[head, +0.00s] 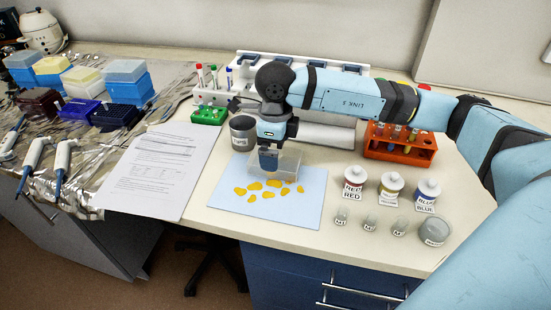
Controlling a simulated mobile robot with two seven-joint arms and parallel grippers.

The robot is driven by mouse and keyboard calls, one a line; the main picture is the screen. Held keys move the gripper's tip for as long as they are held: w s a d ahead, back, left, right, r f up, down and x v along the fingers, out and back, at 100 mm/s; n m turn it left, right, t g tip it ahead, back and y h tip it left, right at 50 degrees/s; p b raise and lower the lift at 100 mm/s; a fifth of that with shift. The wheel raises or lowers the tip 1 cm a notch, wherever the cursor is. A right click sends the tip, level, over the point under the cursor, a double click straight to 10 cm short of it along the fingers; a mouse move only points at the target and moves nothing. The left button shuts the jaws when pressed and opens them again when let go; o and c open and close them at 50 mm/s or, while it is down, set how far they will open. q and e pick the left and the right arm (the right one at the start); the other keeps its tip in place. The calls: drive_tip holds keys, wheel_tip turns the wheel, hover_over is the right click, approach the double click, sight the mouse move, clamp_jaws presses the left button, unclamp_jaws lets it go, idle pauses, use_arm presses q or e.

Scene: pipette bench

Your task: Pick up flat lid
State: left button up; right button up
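A clear, see-through piece (291,161) stands at the back edge of the pale blue mat (311,211). It looks like a flat lid or a shallow box; I cannot tell which. My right gripper (268,162) comes down from above at its left part, pointing downward. The fingers overlap the clear piece in the picture. I cannot tell whether they touch it or are closed on it. Several yellow pieces (254,186) lie on the mat just in front. My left gripper is not in view.
A grey cup (243,133) stands close left of my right gripper. Labelled jars (354,182), small glass vials (370,222) and a round grey container (435,232) are to the right. An orange tube rack (400,150) is behind them. Papers (152,170) lie left.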

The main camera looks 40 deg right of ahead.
wheel_tip(320, 180, down, 2)
drive_tip(key=shift+f, duration=0.1)
drive_tip(key=c, duration=0.6)
drive_tip(key=shift+c, duration=0.2)
